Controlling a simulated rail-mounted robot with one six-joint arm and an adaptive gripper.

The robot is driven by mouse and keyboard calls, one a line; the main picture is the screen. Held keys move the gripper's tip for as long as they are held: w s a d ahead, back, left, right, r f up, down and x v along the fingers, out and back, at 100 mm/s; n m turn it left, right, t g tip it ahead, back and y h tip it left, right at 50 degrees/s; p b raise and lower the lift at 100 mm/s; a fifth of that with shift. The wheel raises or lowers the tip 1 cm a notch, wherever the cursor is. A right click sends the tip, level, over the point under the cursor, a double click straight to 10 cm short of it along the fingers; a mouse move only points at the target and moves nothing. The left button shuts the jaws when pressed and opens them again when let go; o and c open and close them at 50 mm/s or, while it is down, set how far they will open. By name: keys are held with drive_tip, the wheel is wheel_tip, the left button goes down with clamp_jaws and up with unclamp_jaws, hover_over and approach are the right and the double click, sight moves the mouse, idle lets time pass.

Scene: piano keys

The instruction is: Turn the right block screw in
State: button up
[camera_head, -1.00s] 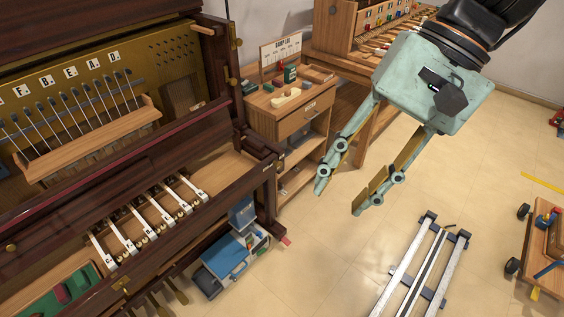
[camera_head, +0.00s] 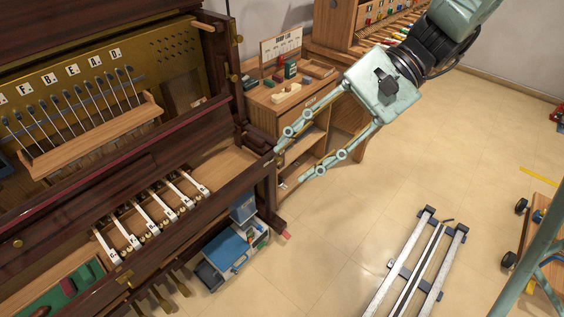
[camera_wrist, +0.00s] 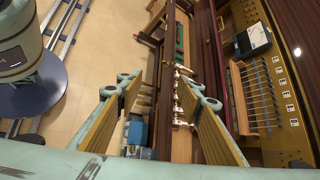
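The upright piano (camera_head: 100,215) stands on the left with its key bed bare except for several white-topped keys (camera_head: 152,217). The dark right end of its key bed (camera_head: 262,172) is partly covered by my fingers. I cannot make out the right block screw in either view. My gripper (camera_head: 279,168) is open and empty, its two fingers apart and pointing left and down at that right end. I cannot tell whether they touch it. In the wrist view, my gripper (camera_wrist: 160,82) frames part of the piano's front edge and the keys (camera_wrist: 179,95).
A wooden cabinet (camera_head: 283,103) with small items on top stands behind my fingers. A blue case (camera_head: 228,252) lies on the floor under the piano's right end. A metal rail frame (camera_head: 415,265) and a wheeled cart (camera_head: 537,225) are to the right. Open floor lies between.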

drive_tip(key=w+a+f+m+t+y+p, duration=0.25)
drive_tip(key=w+f+m+y, duration=0.35)
drive_tip(key=w, duration=0.5)
drive_tip(key=w+a+f+m+t+y+p, duration=0.1)
drive_tip(key=w+f+m+t+y, duration=0.15)
drive_tip(key=w+f, duration=0.75)
drive_tip(key=w+d+f+m+t+p, duration=0.1)
drive_tip(key=w+d+f+m+t, duration=0.15)
drive_tip(key=w+f, duration=0.2)
drive_tip(key=w+d+f+m+t+p, duration=0.1)
drive_tip(key=w+f+m+t, duration=0.25)
drive_tip(key=f, duration=0.25)
drive_tip(key=m+t+h+p, duration=0.1)
drive_tip(key=m+t+h, duration=0.3)
drive_tip(key=m, duration=0.1)
approach(280, 161)
drive_tip(key=v, duration=0.4)
drive_tip(key=shift+s+d+f+m, duration=0.15)
drive_tip(key=shift+s+d+m, duration=0.1)
drive_tip(key=shift+m, duration=0.1)
drive_tip(key=shift+w+a, duration=0.1)
drive_tip(key=shift+x, duration=6.75)
drive_tip(key=shift+w, duration=0.1)
drive_tip(key=shift+c, duration=0.2)
